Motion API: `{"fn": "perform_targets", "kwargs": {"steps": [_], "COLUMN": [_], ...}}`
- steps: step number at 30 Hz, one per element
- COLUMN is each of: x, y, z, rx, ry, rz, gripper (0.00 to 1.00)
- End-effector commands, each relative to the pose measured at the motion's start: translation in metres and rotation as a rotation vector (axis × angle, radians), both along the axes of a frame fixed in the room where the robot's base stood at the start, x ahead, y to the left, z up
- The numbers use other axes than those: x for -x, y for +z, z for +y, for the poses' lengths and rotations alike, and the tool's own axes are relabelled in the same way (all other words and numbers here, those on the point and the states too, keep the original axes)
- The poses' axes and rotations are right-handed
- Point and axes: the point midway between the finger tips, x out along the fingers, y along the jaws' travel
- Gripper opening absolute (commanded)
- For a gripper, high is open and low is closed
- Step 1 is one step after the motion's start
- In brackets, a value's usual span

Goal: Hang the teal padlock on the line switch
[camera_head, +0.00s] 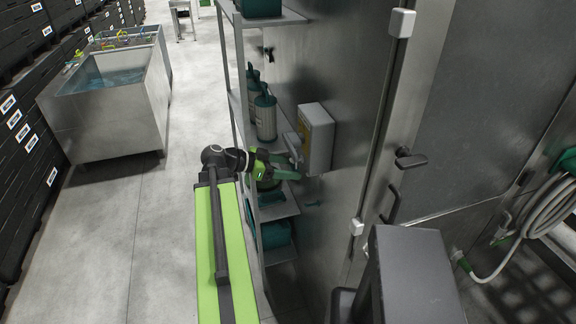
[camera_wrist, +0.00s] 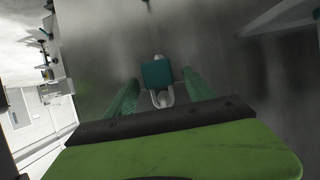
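The line switch (camera_head: 318,137) is a pale grey box on the steel wall, with a lever at its left side. My gripper (camera_head: 284,169) is just left of and below it. In the wrist view, the teal padlock (camera_wrist: 156,74) lies between the two green fingers of my gripper (camera_wrist: 161,80), with a visible gap on each side. Its pale U-shaped shackle (camera_wrist: 155,101) points to the bottom of the picture, around or beside a whitish rounded part. I cannot tell whether the shackle is hooked on the switch. The padlock is not distinct in the head view.
A shelf rack (camera_head: 240,82) with teal-and-grey canisters (camera_head: 265,116) stands close behind my gripper. A steel water tank (camera_head: 105,125) is at far left. The floor between is clear.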

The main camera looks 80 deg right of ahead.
Motion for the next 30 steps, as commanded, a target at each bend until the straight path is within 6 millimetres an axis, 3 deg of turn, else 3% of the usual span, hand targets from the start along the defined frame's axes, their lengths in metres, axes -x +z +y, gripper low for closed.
{"fn": "perform_targets", "kwargs": {"steps": [9, 13, 24, 30], "x": [-0.001, -0.013, -0.099, -0.135], "y": [0.001, 0.008, 0.049, 0.063], "z": [0.0, 0.005, 0.043, 0.06], "rx": [0.0, -0.001, 0.0, 0.0], "ry": [0.001, 0.001, 0.004, 0.002], "rz": [-0.001, -0.001, 0.0, 0.0], "gripper": [0.65, 0.65, 0.65, 0.65]}}
